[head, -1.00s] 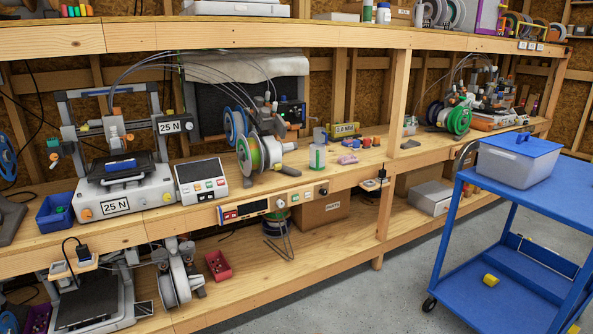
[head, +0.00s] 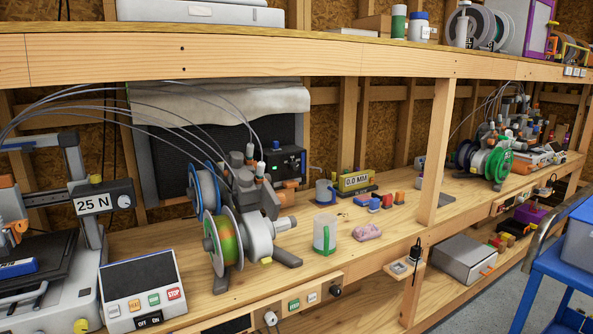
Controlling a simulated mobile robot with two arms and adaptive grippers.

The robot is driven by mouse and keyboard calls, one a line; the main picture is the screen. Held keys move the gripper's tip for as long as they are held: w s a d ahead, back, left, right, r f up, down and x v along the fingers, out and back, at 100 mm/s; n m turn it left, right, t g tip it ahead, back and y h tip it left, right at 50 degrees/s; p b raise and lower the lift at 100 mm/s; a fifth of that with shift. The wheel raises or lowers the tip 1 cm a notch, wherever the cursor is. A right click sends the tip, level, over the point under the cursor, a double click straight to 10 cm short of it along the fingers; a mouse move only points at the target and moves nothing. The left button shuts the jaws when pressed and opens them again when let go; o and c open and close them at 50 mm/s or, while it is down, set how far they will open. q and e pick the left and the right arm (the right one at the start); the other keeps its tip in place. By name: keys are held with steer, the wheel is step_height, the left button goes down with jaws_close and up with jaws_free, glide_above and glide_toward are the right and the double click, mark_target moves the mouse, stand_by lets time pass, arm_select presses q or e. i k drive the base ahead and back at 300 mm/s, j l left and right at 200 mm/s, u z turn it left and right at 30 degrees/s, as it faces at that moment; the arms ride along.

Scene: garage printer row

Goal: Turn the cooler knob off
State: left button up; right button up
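No knob in the head view carries a label that I can read as cooler. A panel on the bench's front edge holds a dark round knob (head: 335,291), a green button (head: 294,305) and a pale round knob (head: 270,318) lower left. A black box (head: 285,166) with a small green light and knobs stands behind the spools. The printer marked 25 N has a pale knob (head: 124,201) beside its label. Neither of my grippers is in view.
A control box (head: 143,285) with STOP, ON and OFF keys sits at front left. Filament spools (head: 225,240), a clear green-striped mug (head: 325,234) and a pink lump (head: 368,232) stand on the bench. A wooden post (head: 436,150) divides it. A blue cart (head: 562,262) is at right.

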mark_target(294, 166)
steer(key=i+l, duration=0.3)
steer(key=l, duration=0.15)
steer(key=i+l, duration=0.25)
steer(key=l, duration=0.2)
steer(key=i+l, duration=0.3)
steer(key=l, duration=0.15)
